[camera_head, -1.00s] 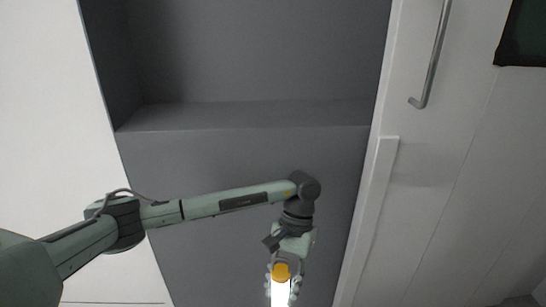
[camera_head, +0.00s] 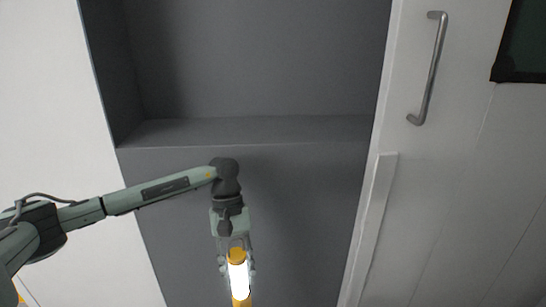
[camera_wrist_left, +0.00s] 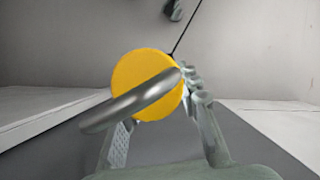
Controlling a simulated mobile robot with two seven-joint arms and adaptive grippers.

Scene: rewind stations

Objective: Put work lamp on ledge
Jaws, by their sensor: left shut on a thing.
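The work lamp (camera_head: 238,275) is a bright white tube with yellow ends, hanging below my left wrist in the head view. My left gripper (camera_head: 238,262) is shut on it. In the left wrist view the lamp's round yellow end (camera_wrist_left: 140,75) with a metal hook (camera_wrist_left: 130,103) fills the space between the fingers. The ledge (camera_head: 250,130) is the grey flat floor of the recess, above and behind the gripper in the head view. The lamp is apart from it, in front of the grey panel under the ledge. My right gripper is out of view.
The ledge is bare. Dark recess walls bound it at left and back. A white door with a metal handle (camera_head: 430,70) stands to the right, with a raised white strip (camera_head: 370,225) beside the recess. A white wall (camera_head: 50,100) is at left.

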